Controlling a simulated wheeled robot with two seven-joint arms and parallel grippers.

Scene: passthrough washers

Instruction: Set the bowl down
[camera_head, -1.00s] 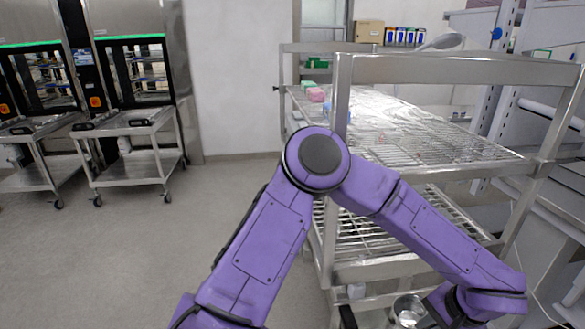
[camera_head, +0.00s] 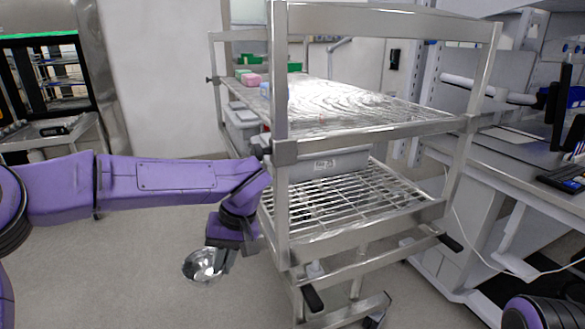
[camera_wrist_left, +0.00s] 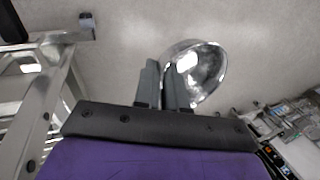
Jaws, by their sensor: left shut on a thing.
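The shiny metal bowl (camera_head: 203,265) hangs in the air left of the cart's front post in the head view. My left gripper (camera_head: 222,262) is shut on its rim, pointing down, beside the cart and clear of its shelves. In the left wrist view the bowl (camera_wrist_left: 200,72) shows beyond the two grey fingers (camera_wrist_left: 165,85), with the bare floor behind it. My right gripper is not in view; only a piece of a purple arm (camera_head: 535,312) shows at the lower right.
A metal cart (camera_head: 350,220) has an upper shelf (camera_head: 350,108) with small coloured boxes at its far left end and a wire lower shelf (camera_head: 345,200) with a grey bin (camera_head: 325,163) at the back. A workbench (camera_head: 490,145) stands on the right. Floor left of the cart is clear.

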